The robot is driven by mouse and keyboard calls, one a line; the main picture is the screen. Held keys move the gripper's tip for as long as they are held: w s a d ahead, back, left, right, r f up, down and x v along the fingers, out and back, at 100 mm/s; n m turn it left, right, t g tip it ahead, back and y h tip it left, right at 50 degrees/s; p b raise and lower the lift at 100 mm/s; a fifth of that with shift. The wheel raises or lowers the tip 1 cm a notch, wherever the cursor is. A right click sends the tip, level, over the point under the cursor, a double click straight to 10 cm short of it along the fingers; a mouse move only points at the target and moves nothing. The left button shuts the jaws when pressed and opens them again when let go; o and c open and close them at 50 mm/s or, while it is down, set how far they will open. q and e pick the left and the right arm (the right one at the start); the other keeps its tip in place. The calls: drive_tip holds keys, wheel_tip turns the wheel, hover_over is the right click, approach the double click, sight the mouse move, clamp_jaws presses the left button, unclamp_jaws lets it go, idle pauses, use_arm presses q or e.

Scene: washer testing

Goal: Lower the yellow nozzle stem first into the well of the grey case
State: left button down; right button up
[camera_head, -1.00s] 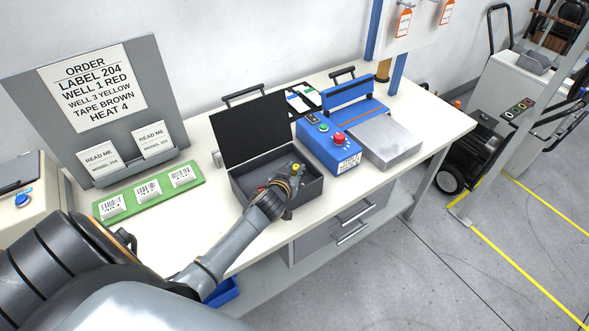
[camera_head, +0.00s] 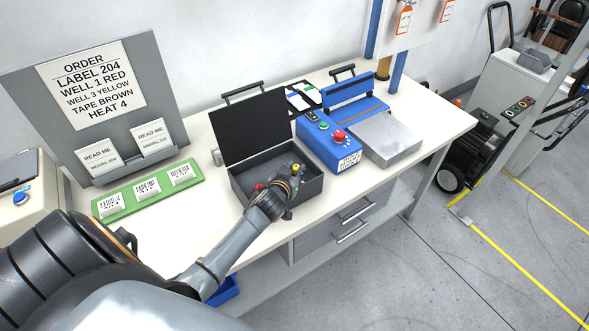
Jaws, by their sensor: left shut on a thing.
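The grey case (camera_head: 235,186) stands open on the workbench, its dark lid (camera_head: 252,129) raised at the back. My left arm reaches over the case's front wall. My left gripper (camera_head: 292,178) is over the case interior and is shut on the yellow nozzle (camera_head: 296,167), whose yellow top shows at the fingertips. A small red thing (camera_head: 260,187) shows inside the case, left of my gripper. The nozzle's stem and the well below it are hidden by my gripper and wrist. I cannot tell how far the stem is above or inside the well. My right gripper is not in view.
A blue control box (camera_head: 330,146) with a red button and a metal plate (camera_head: 390,139) stand right of the case. A green tray (camera_head: 148,190) with labels lies to the left, before an order board (camera_head: 93,83). A clipboard (camera_head: 300,97) lies behind the case.

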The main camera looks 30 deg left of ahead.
use_arm(q)
drive_tip(key=shift+f, duration=0.3)
idle(0.4)
drive_tip(key=c, duration=1.1)
unclamp_jaws()
drive_tip(key=shift+o, duration=0.2)
drive_tip(key=v, duration=1.2)
drive_tip(key=shift+f, duration=0.1)
